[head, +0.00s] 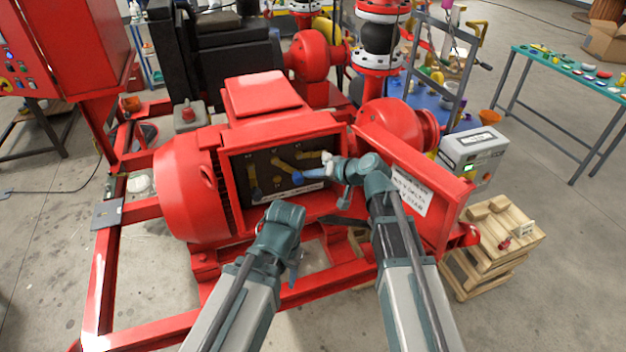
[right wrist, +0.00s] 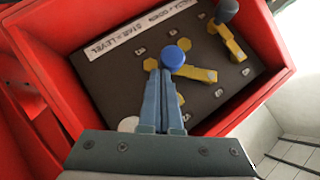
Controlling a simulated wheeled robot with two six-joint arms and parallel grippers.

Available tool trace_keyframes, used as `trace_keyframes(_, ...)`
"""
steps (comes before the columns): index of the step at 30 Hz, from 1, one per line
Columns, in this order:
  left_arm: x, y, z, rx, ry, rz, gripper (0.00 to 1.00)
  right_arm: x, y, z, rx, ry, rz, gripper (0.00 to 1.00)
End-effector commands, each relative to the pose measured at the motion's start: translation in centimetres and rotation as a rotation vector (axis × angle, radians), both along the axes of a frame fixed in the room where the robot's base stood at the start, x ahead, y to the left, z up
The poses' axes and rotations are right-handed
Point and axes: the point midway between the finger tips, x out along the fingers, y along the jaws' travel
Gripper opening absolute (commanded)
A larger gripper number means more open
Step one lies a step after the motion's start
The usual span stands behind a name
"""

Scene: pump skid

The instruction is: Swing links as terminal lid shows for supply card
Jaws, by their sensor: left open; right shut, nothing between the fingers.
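The terminal box (head: 228,182) on the red motor is open, its lid (head: 450,205) swung out to the right with a white card (head: 411,190), its print only partly legible. Inside, yellow links (head: 252,180) sit on a dark panel at differing angles. The right wrist view shows a link with a blue knob (right wrist: 173,57) and another yellow link (right wrist: 232,45) with a dark knob. A strip label there mentions STAR = LEVEL. My right gripper (right wrist: 164,76) is shut and empty, fingertips at the blue knob; contact is unclear. My left gripper (head: 294,268) is open, below the box.
Red skid rails (head: 150,325) run around the motor. A grey box with a small screen (head: 478,150) stands right of the lid. Wooden pallets (head: 500,245) are at the lower right. A green-topped table (head: 580,75) is at the far right, with open floor before it.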

Motion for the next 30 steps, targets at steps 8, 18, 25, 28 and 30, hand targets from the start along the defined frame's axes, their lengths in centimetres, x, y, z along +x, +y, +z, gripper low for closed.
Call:
trace_keyframes(8,0.0,0.0,-6.2,0.0,0.0,0.002,0.5,-0.3,0.9,-3.3,0.251,0.081,0.001,0.0)
trace_keyframes(18,0.0,0.0,-12.0,0.0,0.0,0.002,0.5,-0.9,2.6,-5.2,0.536,0.173,0.002,0.0)
trace_keyframes(25,0.0,0.0,-14.3,0.0,0.0,0.002,0.5,-1.2,3.7,-5.5,0.662,0.215,0.002,0.0)
trace_keyframes(28,0.0,0.0,-14.4,0.0,0.0,0.002,0.5,-1.4,4.0,-5.5,0.675,0.22,0.002,0.0)
trace_keyframes(30,0.0,0.0,-14.5,0.0,0.0,0.002,0.5,-1.4,4.2,-5.5,0.678,0.22,0.001,0.0)
